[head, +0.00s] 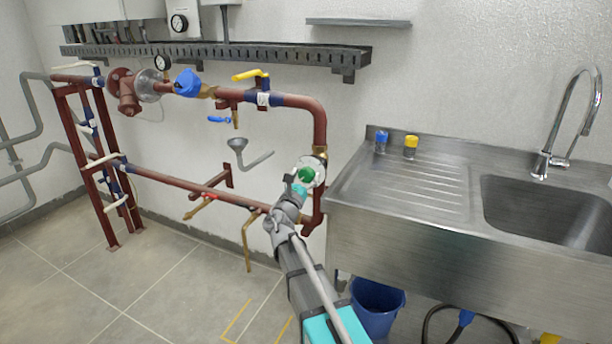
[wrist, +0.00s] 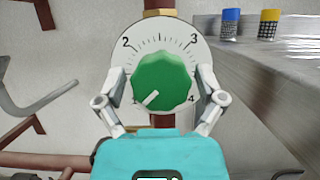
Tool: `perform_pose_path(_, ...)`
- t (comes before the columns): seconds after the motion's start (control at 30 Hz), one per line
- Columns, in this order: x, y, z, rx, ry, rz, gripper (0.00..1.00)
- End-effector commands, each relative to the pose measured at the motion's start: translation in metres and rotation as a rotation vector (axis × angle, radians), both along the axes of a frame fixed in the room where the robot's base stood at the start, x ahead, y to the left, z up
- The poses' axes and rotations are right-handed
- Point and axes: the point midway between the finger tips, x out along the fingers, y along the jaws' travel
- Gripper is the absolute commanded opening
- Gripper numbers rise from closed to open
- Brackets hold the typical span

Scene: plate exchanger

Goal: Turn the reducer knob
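The reducer knob (wrist: 163,82) is green with a ribbed edge, on a white round dial (wrist: 160,40) numbered 1 to 4. Its white mark points to the lower left, near the 1. In the head view the knob (head: 306,174) is on the red pipe, left of the sink. My gripper (wrist: 162,76) is in front of the dial, with one finger left and one right of the knob. The fingers look open, with a small gap on each side of the knob. In the head view my gripper (head: 299,187) partly covers the dial.
A steel sink unit (head: 440,240) stands close on the right, with a blue cup (head: 381,142) and a yellow-topped cup (head: 411,147) on it. A grey funnel (head: 238,145) and red pipework (head: 190,188) are to the left. A blue bucket (head: 377,310) is below.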

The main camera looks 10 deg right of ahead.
Motion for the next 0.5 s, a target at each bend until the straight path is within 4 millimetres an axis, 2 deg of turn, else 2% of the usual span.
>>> perform_pose_path(0.03, 0.0, -0.0002, 0.0, 0.0, 0.0, 0.0, 0.67)
perform_pose_path(0.27, 0.0002, -0.0004, 0.0001, 0.0, 0.0, 0.0, 0.24)
perform_pose_path(0.3, 0.0002, -0.0004, 0.0001, 0.0, 0.0, 0.0, 0.21)
perform_pose_path(0.5, 0.0007, -0.0004, 0.0002, 0.008, -0.006, 0.0, 0.21)
